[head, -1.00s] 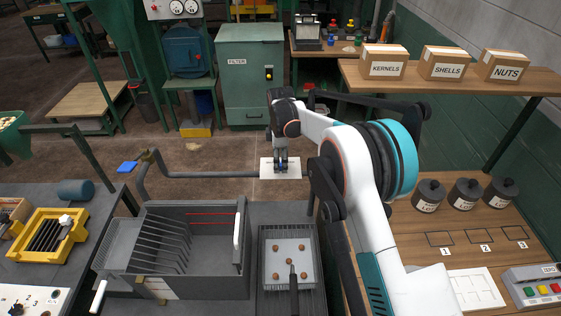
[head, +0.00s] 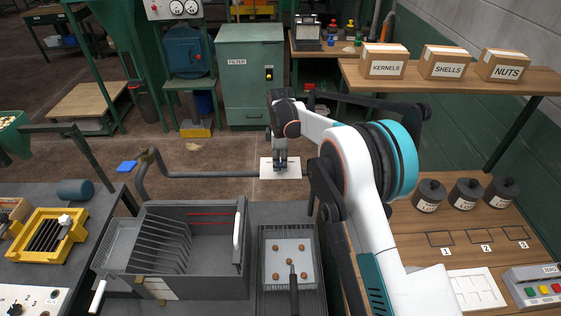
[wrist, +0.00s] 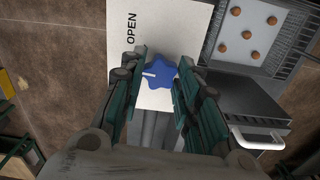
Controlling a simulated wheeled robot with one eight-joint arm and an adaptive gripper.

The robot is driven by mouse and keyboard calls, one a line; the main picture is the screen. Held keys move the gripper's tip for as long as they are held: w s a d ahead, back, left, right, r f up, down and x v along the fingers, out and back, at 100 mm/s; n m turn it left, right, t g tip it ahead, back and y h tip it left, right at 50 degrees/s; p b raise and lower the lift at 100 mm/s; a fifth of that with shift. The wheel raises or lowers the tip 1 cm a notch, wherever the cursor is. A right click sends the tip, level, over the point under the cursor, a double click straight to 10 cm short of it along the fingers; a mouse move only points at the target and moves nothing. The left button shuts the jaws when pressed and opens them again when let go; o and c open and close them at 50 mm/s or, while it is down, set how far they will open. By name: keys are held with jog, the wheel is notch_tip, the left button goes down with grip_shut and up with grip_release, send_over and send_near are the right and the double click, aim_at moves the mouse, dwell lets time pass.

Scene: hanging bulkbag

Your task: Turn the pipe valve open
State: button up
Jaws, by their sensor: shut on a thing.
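The pipe valve has a blue star-shaped knob (wrist: 161,74) with a white pointer mark, seen in the wrist view. The mark points to the left in that picture. The knob sits on a white plate (wrist: 158,30) with the word OPEN printed near its left edge, above and left of the knob. My gripper (wrist: 158,78) is shut on the knob, with one finger on each side of it. In the head view, my gripper (head: 280,166) points down over the white plate (head: 294,172) and hides most of the knob.
A grey pipe (head: 210,175) runs left from the plate. A grey slotted box (head: 190,270) and a tray with several brown balls (head: 305,245) stand in front of it. A wooden bench (head: 420,270) with dark weights (head: 430,195) is on the right. Floor lies open behind the plate.

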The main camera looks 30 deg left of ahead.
jog(key=m+b, duration=0.2)
jog(key=m, duration=0.2)
jog(key=shift+m, duration=0.3)
jog(key=shift+m+b, duration=0.6)
jog(key=shift+m, duration=1.2)
jog(key=o, duration=1.1)
jog(key=shift+c, duration=0.2)
jog(key=shift+r, duration=0.1)
notch_tip(320, 180, up, 12)
